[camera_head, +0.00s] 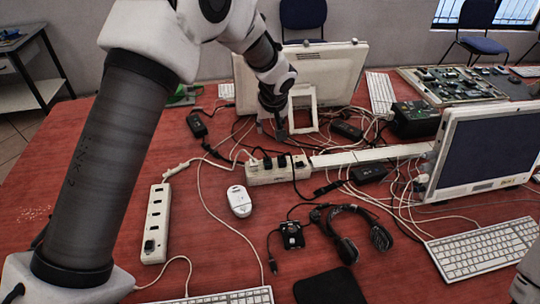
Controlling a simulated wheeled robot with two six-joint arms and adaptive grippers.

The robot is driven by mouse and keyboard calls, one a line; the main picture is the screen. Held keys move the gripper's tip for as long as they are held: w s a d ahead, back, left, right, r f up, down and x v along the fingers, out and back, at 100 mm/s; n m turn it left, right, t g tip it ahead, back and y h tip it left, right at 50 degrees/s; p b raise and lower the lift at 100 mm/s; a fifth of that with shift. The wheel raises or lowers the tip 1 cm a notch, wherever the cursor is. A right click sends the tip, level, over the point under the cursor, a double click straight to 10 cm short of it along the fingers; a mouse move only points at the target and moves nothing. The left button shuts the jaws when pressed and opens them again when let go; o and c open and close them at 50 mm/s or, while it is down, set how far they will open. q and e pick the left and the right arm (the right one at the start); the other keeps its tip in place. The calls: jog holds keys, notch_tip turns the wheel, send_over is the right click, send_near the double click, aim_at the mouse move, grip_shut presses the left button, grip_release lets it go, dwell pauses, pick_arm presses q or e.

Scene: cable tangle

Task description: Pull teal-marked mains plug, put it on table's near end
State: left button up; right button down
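My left gripper (272,127) hangs from above in the middle of the head view, just behind a white power strip (265,177). Its fingers look parted, with nothing clearly held between them. Several dark plugs (267,161) sit in the power strip's sockets along its top. I cannot make out a teal mark on any plug; it may be too small or hidden. The table (150,100) is red, and its near end is at the bottom of the view. My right gripper is not in view; only a pale piece of my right arm shows at the lower right edge.
A second white strip (156,222) lies at left, a white mouse (239,201) in the middle. Black headphones (345,240), tangled cables and a dark pouch (328,287) lie nearer. Monitors (487,150) and a keyboard (485,250) stand right.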

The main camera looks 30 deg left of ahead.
pick_arm(q)
jog(key=b, duration=0.8)
send_near(268, 160)
jog(key=f, duration=0.2)
jog(key=x, duration=0.4)
jog(key=p+x, duration=0.1)
jog(key=x, duration=0.2)
jog(key=shift+w+a, duration=0.3)
jog(key=shift+w, duration=0.1)
jog(key=shift+s+r, duration=0.1)
grip_shut()
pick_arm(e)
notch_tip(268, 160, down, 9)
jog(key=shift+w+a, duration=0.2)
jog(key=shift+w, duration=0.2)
